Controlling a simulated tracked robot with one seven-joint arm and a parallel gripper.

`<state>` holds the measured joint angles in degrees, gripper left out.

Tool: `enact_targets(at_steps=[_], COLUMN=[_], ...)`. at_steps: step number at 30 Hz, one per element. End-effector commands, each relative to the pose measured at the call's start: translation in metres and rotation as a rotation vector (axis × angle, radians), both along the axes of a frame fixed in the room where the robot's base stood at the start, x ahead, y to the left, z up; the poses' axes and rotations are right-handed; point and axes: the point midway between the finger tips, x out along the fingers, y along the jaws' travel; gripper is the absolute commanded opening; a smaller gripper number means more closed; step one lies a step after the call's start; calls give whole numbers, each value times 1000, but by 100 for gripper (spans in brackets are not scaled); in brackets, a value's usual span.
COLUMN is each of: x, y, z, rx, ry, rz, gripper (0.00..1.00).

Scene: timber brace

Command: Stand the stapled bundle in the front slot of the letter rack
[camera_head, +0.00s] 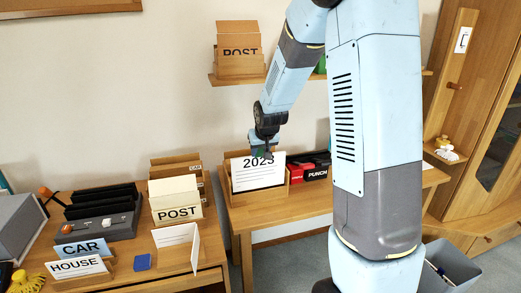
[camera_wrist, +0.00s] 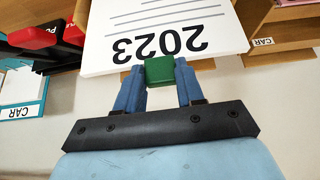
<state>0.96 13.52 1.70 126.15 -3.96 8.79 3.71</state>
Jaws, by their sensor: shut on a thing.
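A white lined bundle marked 2023 (camera_head: 257,174) stands upright at a wooden holder (camera_head: 288,192) on the back table. Wooden racks labelled POST stand on the front table (camera_head: 178,213) and on the wall shelf (camera_head: 239,52). No staple is clear.
Red and black boxes (camera_head: 316,173), one marked PUNCH, stand right beside the holder. The front table holds black trays (camera_head: 100,205), CAR (camera_head: 82,250) and HOUSE (camera_head: 77,267) cards, a folded white card (camera_head: 178,240) and a blue block (camera_head: 142,262). A cabinet (camera_head: 490,150) stands right.

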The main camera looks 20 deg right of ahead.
Motion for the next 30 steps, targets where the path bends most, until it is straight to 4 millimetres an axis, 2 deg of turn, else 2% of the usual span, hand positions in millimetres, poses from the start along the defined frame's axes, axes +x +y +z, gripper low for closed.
enact_targets(at_steps=[30], x=[0], y=[-1], z=[-33], rx=[0], ry=[1], rz=[-1], gripper=[0])
